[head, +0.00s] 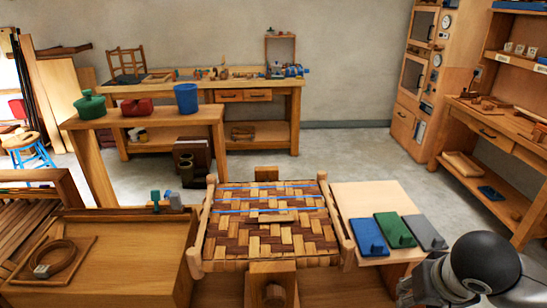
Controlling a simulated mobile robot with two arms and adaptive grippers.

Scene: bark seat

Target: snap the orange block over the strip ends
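The woven bark seat (285,240) lies flat in its wooden frame (199,230) at the centre of the head view. It has light and dark brown strips. Several thin blue lines (265,198) run across its far half. I cannot make out an orange block. My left gripper is not in view.
The pale board (365,196) has bare room at its far end. The left bench (120,240) holds a coiled strip (55,260) in a tray and small upright clamps (168,199) at its back edge. A wooden post (273,275) stands at the seat's near side.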

